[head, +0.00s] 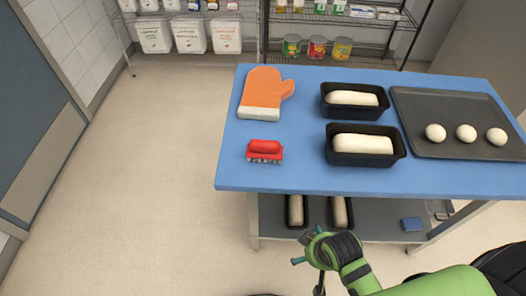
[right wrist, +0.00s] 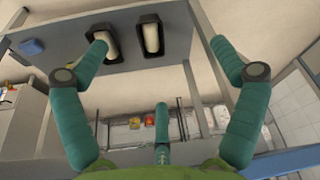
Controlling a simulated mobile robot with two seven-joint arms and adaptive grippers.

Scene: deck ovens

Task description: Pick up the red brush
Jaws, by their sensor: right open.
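The red brush (head: 265,150) lies on the blue tabletop (head: 290,180), near its front left corner, with its red handle up and its bristles towards the front edge. My right gripper (head: 310,247) is in front of and below the table's front edge, to the right of the brush and apart from it. In the right wrist view my right gripper (right wrist: 160,46) has its teal fingers spread wide with nothing between them. The brush does not show in that view. My left gripper is in neither view.
An orange oven mitt (head: 263,93) lies behind the brush. Two dark loaf pans (head: 374,159) with dough and a dark tray (head: 460,100) with dough balls stand to the right. A lower shelf (head: 375,222) holds more pans. The floor left of the table is clear.

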